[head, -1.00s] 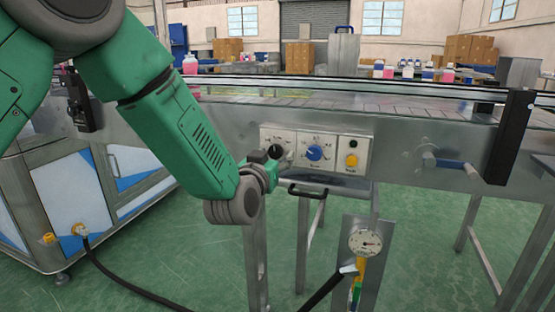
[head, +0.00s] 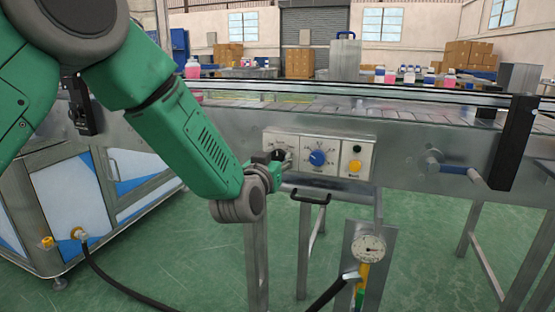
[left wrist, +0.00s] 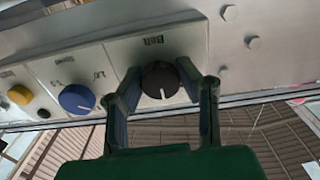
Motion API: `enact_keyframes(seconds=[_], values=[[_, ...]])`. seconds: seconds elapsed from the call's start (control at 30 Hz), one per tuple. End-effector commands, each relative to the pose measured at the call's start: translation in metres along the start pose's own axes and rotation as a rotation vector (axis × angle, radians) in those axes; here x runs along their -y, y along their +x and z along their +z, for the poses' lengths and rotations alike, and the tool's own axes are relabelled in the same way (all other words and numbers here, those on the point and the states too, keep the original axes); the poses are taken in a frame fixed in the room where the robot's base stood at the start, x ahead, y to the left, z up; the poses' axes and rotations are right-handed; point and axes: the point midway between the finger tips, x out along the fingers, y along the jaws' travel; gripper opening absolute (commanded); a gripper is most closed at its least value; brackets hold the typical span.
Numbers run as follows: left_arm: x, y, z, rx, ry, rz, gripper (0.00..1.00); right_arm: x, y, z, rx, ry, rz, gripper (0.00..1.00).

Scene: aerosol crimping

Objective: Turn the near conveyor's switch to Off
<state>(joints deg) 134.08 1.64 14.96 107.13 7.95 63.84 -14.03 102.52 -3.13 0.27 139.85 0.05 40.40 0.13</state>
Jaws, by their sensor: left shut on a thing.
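The near conveyor's control panel (head: 333,172) has a black switch knob (head: 277,156) at its left end, largely covered by my left gripper (head: 281,164) in the head view. In the left wrist view, which shows the panel upside down, the black knob (left wrist: 160,80) sits between the two fingers of my left gripper (left wrist: 163,88), which is shut on it. The knob's white mark points down in that picture. Its label reads upside down, and the Off position cannot be read. My right gripper is not in view.
A blue knob (head: 317,157) and a yellow button (head: 354,165) sit farther right on the panel. A black handle (head: 312,197) juts out below it. A pressure gauge (head: 369,248) on a post stands in front, with a black hose (head: 328,292) beside it.

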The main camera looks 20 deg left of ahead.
Motion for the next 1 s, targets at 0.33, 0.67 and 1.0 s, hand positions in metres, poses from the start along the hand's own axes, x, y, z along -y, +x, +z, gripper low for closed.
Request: enact_keyframes(seconds=[0.33,0.67,1.0], values=[[0.001,-0.001,0.000,0.003,-0.207,-0.002,0.01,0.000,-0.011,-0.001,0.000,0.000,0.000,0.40],[0.001,-0.001,0.001,0.004,-0.505,-0.004,0.01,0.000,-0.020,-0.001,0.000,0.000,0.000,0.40],[0.001,-0.001,0.001,0.002,-0.744,-0.004,0.01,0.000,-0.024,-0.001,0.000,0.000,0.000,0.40]])
